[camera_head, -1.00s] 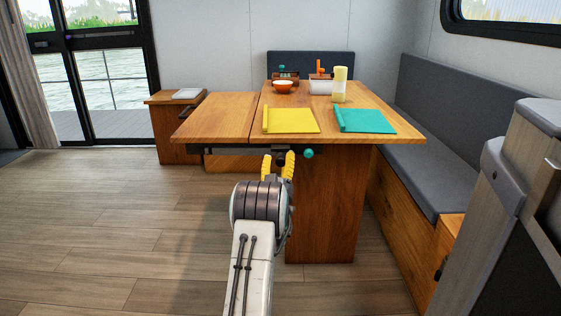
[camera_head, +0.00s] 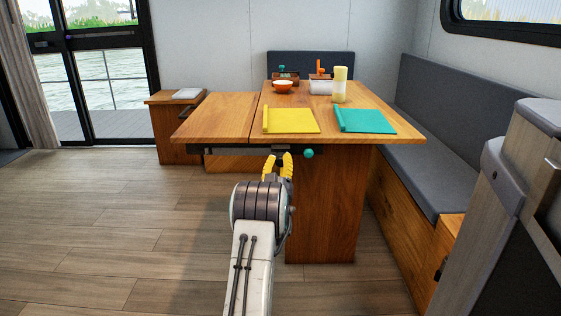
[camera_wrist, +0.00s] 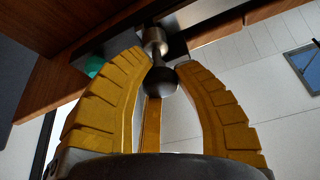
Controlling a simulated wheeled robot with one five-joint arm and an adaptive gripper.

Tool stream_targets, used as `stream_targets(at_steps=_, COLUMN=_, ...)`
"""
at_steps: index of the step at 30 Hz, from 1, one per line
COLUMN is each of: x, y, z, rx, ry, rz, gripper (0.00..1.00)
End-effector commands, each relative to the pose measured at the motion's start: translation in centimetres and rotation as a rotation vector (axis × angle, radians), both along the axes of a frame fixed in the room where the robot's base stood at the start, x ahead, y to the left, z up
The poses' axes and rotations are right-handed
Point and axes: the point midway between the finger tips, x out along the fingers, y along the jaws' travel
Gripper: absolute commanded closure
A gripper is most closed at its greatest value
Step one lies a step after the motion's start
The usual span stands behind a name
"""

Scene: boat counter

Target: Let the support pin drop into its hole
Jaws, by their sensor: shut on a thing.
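The support pin shows in the wrist view as a metal pin (camera_wrist: 153,37) with a dark round knob (camera_wrist: 162,80) at its near end, under the table's edge. My gripper (camera_wrist: 159,62) has its yellow fingers shut on the pin, one on each side of the knob. In the head view my gripper (camera_head: 278,158) is below the front edge of the table (camera_head: 225,123), at the dark rail (camera_head: 229,149). The pin is mostly hidden by my fingers there. The hole is not visible, so I cannot tell how the pin sits to it.
A teal knob (camera_head: 309,153) is just right of my gripper under the table edge. The table's wooden pedestal (camera_head: 325,215) stands behind my gripper. A yellow mat (camera_head: 292,121) and teal mat (camera_head: 368,121) lie on top. A bench (camera_head: 420,180) is right; open floor is left.

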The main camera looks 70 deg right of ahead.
Motion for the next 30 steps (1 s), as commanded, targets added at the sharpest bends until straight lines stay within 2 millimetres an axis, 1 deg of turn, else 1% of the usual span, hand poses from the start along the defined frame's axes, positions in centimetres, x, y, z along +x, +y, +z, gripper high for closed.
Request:
stream_targets(at_steps=11, x=0.0, y=-0.2, z=0.0, rx=0.0, ry=0.0, rz=-0.001, gripper=0.97)
stream_targets(at_steps=28, x=0.2, y=-1.2, z=0.0, rx=-0.001, ry=0.0, rz=-0.001, gripper=0.97)
stream_targets(at_steps=29, x=0.2, y=-1.2, z=0.0, rx=-0.001, ry=0.0, rz=-0.001, gripper=0.68)
stream_targets(at_steps=30, x=0.2, y=-1.2, z=0.0, rx=0.0, ry=0.001, rz=-0.001, gripper=0.65)
